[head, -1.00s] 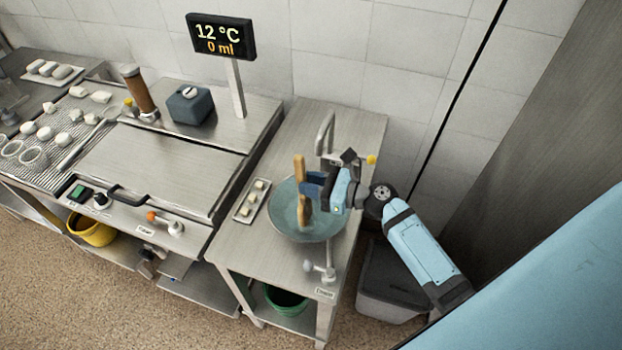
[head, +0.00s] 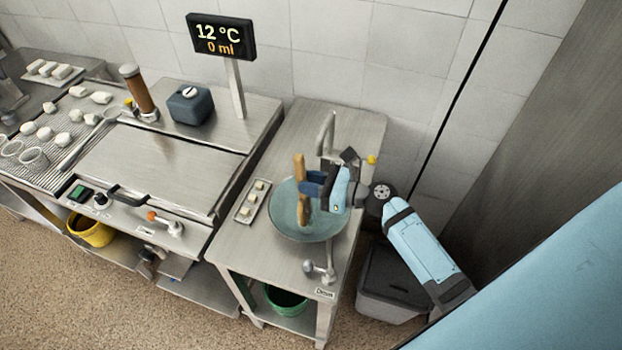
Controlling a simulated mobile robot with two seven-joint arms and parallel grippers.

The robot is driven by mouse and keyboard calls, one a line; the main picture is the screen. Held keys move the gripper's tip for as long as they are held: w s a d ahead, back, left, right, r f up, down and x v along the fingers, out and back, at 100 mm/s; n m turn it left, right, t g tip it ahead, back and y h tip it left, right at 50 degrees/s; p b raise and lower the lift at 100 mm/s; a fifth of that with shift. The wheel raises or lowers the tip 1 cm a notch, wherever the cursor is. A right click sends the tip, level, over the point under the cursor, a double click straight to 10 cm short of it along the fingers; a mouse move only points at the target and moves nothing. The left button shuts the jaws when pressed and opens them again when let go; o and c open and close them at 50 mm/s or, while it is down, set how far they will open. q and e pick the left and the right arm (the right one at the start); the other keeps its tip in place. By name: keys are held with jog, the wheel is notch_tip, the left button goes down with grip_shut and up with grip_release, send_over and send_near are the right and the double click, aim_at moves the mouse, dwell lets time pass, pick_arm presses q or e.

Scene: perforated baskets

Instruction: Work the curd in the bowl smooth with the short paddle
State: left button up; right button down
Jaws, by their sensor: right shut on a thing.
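The bowl (head: 291,229) is a wide grey-green basin sunk in or set on the steel side table under a curved tap. My right gripper (head: 306,187) is over the bowl, shut on the short wooden paddle (head: 300,168). The paddle stands nearly upright, its lower end down inside the bowl. The curd cannot be made out in the bowl; the gripper and paddle cover part of the inside. My left gripper is not in view.
A flat steel lid (head: 160,168) is to the left. A display (head: 221,36) reads 12 °C, 0 ml.

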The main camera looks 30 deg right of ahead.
jog(key=shift+s+a, duration=0.25)
jog(key=shift+w, duration=0.1)
jog(key=shift+w+d+f, duration=0.2)
jog(key=shift+w+d, duration=0.3)
jog(key=shift+d, duration=0.25)
jog(key=shift+a+r, duration=0.1)
jog(key=shift+r, duration=0.2)
dwell(0.7)
